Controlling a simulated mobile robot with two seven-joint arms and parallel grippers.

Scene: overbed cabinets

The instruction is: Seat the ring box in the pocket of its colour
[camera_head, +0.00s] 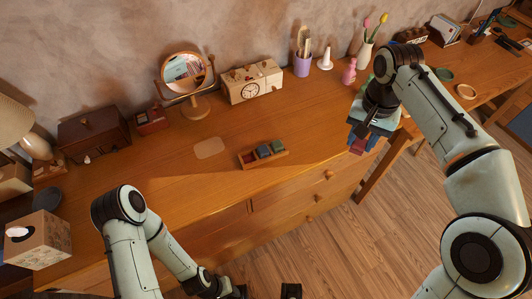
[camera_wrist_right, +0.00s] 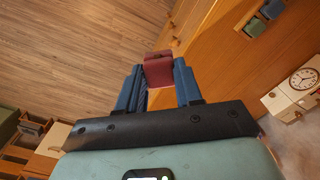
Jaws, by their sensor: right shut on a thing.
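My right gripper (camera_head: 362,136) is shut on a dark red ring box (camera_head: 357,147), held in the air off the desk's front edge. In the right wrist view the red box (camera_wrist_right: 158,69) sits between the blue fingers (camera_wrist_right: 158,88). A small wooden tray (camera_head: 267,162) lies on the desk, left of the right gripper in the head view. It holds a blue box (camera_head: 264,151) and a green box (camera_head: 277,146); its left pocket (camera_head: 249,158) looks empty. My left gripper (camera_head: 240,291) is low at the bottom edge, partly cut off.
A round mirror (camera_head: 187,75), a clock cabinet (camera_head: 252,82), a purple cup (camera_head: 302,64) and a pink figure (camera_head: 349,71) stand along the wall. A pale flat square (camera_head: 209,148) lies left of the tray. The desk around the tray is mostly clear.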

